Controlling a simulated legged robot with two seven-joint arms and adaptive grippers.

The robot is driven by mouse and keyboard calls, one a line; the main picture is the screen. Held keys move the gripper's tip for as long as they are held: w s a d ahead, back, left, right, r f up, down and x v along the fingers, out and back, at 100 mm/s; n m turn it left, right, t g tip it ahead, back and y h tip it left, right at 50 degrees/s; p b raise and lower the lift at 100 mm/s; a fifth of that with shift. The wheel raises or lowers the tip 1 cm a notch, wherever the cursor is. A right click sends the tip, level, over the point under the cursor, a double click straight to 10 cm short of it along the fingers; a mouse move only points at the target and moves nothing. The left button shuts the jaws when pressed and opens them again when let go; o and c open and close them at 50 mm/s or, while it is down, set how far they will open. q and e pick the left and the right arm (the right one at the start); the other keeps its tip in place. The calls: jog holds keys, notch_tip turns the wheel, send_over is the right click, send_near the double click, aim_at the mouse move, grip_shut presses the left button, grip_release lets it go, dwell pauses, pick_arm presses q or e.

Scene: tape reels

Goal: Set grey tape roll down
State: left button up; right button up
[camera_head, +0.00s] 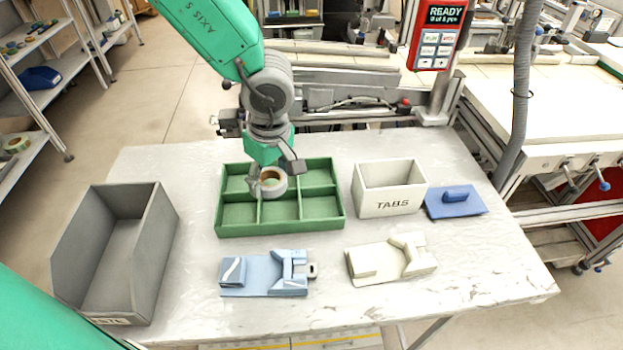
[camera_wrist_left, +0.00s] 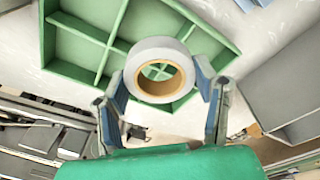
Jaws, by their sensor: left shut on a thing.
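The grey tape roll (camera_head: 272,183) has a tan core and hangs over the green divided tray (camera_head: 279,226). My left gripper (camera_head: 272,176) is shut on the grey tape roll, with a finger on either side of it. In the left wrist view the roll (camera_wrist_left: 160,52) sits between the two fingertips (camera_wrist_left: 160,78), and the green tray (camera_wrist_left: 110,40) shows behind it. The roll appears to be above the left and middle compartments; its exact height over the dividers is hard to tell. The tray compartments that I can see look empty. My right gripper is not in view.
A grey bin (camera_head: 150,240) stands left of the tray. A white TABS box (camera_head: 388,203) and a blue lidded plate (camera_head: 455,203) lie to the right. A light-blue fixture (camera_head: 262,287) and a cream fixture (camera_head: 375,269) lie in front of the tray.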

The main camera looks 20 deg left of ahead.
pick_arm(q)
jog(key=b, duration=0.1)
send_over(280, 214)
jog(key=f, duration=0.6)
jog(key=shift+d, duration=0.35)
jog(key=f, duration=0.3)
jog(key=shift+a+f+b, duration=0.2)
jog(key=shift+a+b, duration=0.05)
jog(key=shift+b, duration=0.1)
jog(key=shift+a+f, duration=0.15)
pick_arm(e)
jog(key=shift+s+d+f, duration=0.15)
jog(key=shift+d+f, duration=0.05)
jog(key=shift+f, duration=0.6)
pick_arm(q)
jog(key=o, duration=0.9)
jog(key=shift+d, duration=0.25)
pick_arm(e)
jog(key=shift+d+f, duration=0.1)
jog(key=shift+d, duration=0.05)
